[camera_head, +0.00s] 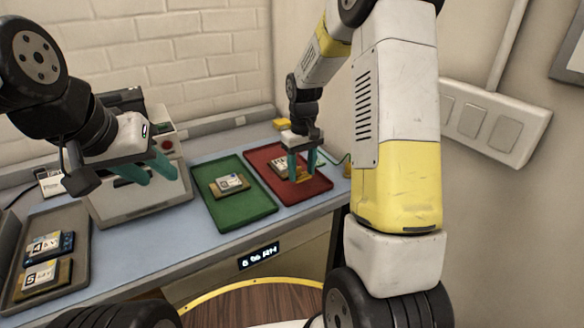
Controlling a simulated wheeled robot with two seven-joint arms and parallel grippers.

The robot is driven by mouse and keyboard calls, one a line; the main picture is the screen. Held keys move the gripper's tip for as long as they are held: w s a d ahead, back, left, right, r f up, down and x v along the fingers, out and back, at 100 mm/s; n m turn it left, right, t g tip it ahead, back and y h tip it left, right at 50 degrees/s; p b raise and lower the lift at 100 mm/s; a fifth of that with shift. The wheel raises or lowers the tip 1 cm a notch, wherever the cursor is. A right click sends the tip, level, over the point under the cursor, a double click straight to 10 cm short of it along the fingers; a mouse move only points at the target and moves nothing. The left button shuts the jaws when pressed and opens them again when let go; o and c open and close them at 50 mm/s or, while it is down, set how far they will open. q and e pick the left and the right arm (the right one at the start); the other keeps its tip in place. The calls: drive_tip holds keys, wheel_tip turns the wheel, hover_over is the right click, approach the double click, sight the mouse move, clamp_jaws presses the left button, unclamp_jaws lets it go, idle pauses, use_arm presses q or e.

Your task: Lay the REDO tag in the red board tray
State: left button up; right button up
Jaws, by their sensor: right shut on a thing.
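The red board tray (259,157) lies on the bench right of the green tray. A board (279,165) with a pale label lies in it. My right gripper (301,174) reaches down over the right part of the red tray, its teal fingers shut on a small orange-yellow piece (301,179), apparently the REDO tag. Its lettering cannot be read, and I cannot tell whether it touches the tray floor. My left gripper (149,175) is open and empty in front of the grey machine at the left.
The green tray (228,217) holds one board. A grey tray (80,243) at far left holds boards marked 4 and 5. The boxy machine (130,205) stands between. A yellow object (281,124) sits at the back, and a wall stands close on the right.

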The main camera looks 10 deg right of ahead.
sight(302, 176)
drive_tip(key=shift+f, duration=1.55)
drive_tip(key=shift+f, duration=0.15)
drive_tip(key=o, duration=1.3)
wheel_tip(302, 176, up, 12)
drive_tip(key=shift+s+a+r+m+t+y, duration=0.5)
drive_tip(key=shift+s+r+t, duration=1)
drive_tip(key=shift+s, duration=2.5)
drive_tip(key=shift+s+a+r+m+t+y, duration=0.3)
drive_tip(key=shift+s+r+m+t, duration=0.3)
drive_tip(key=shift+s+r, duration=2.5)
drive_tip(key=shift+s+a+r+m+t+y, duration=0.5)
drive_tip(key=shift+s+r+t, duration=0.55)
drive_tip(key=shift+s, duration=3.8)
